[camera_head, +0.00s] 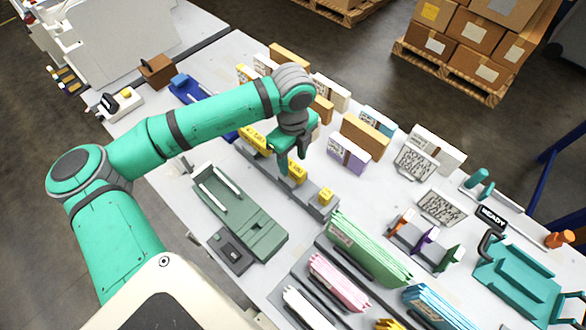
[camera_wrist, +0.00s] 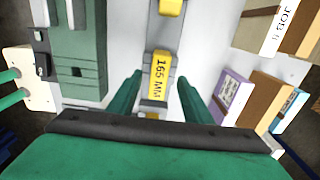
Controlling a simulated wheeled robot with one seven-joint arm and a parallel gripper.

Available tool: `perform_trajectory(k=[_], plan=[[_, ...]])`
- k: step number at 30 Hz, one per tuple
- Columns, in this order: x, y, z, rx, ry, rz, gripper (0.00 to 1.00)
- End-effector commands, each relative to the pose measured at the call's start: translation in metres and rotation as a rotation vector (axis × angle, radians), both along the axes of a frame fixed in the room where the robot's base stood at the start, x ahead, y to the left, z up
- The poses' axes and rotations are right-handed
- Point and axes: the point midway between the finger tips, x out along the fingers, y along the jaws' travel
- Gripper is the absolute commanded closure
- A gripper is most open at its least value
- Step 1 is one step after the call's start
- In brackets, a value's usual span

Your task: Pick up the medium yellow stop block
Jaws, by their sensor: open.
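The medium yellow stop block (camera_head: 298,171) sits in a grey rail holder (camera_head: 313,188), between a longer yellow block (camera_head: 255,138) and a small yellow block (camera_head: 325,196). In the wrist view the medium block (camera_wrist: 160,76) is marked "165 MM" and lies between and slightly beyond my fingertips. My green gripper (camera_head: 292,160) is open and empty above the rail, its fingers (camera_wrist: 158,88) on either side of the block's line. I cannot tell the exact height gap. Another yellow block (camera_wrist: 171,7) shows at the wrist view's top edge.
A green plotter-like tray (camera_head: 240,215) lies left of the rail. Upright boxes and a purple-white box (camera_head: 347,153) stand to the right. Green, pink and blue folders (camera_head: 370,250) fill racks at the front. White table strips run along both sides of the rail.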

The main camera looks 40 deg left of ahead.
Motion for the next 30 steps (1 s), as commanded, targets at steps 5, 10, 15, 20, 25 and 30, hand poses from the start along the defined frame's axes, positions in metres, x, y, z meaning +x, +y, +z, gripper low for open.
perform_trajectory(k=[5,10,15,20,25,30], plan=[[-0.002,-0.001,-0.024,-0.001,0.001,0.001,0.55],[-0.001,-0.001,-0.032,0.0,-0.001,0.002,0.55],[-0.001,-0.001,-0.032,0.0,-0.001,0.001,0.55],[-0.001,-0.001,-0.032,0.0,0.0,0.001,0.91],[-0.001,-0.001,-0.032,0.0,0.0,0.001,1.0],[-0.001,-0.001,-0.031,0.0,-0.001,0.001,1.0]])
